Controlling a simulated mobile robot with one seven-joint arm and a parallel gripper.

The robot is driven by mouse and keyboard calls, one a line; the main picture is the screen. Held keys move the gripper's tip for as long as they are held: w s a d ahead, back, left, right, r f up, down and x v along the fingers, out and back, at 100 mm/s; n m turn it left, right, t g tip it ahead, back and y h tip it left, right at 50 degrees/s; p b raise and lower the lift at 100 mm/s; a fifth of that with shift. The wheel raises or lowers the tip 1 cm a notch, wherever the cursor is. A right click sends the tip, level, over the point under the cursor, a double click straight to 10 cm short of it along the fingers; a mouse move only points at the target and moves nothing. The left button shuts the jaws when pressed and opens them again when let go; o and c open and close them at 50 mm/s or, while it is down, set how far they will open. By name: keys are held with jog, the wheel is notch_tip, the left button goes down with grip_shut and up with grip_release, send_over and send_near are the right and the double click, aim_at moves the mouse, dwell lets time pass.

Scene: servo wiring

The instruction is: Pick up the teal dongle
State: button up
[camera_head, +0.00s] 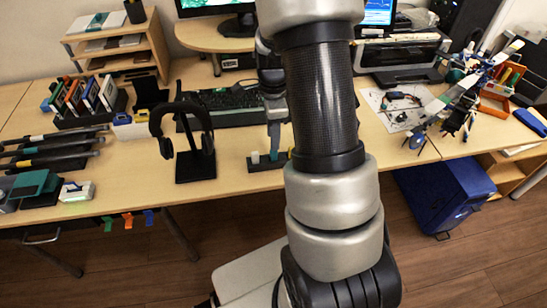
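A small teal piece (282,156), which looks like the teal dongle, shows at a low black holder (262,164) near the table's front edge. A small white block (255,157) stands on the holder, just left of it. My gripper (274,150) points down right above the holder, close to the teal piece. Its fingers are small and dark here, and I cannot tell whether they are open or touch the piece. My large arm link hides the area to the right of the holder.
A black headphone stand (195,165) with headphones stands left of the holder. A keyboard (225,102) lies behind. Bare tabletop (232,150) lies between stand and holder.

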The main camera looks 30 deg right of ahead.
aim_at(274, 156)
jog(key=shift+s+a+f+b, duration=0.1)
jog(key=shift+f+b, duration=0.1)
jog(key=shift+f, duration=0.85)
jog(key=shift+s+d+f+b, duration=0.1)
jog(key=shift+f+b, duration=0.1)
jog(key=shift+f, duration=0.8)
jog(key=shift+s+a+f+b, duration=0.1)
jog(key=shift+f+b, duration=0.1)
jog(key=shift+f, duration=0.85)
jog(key=shift+c, duration=0.3)
grip_shut()
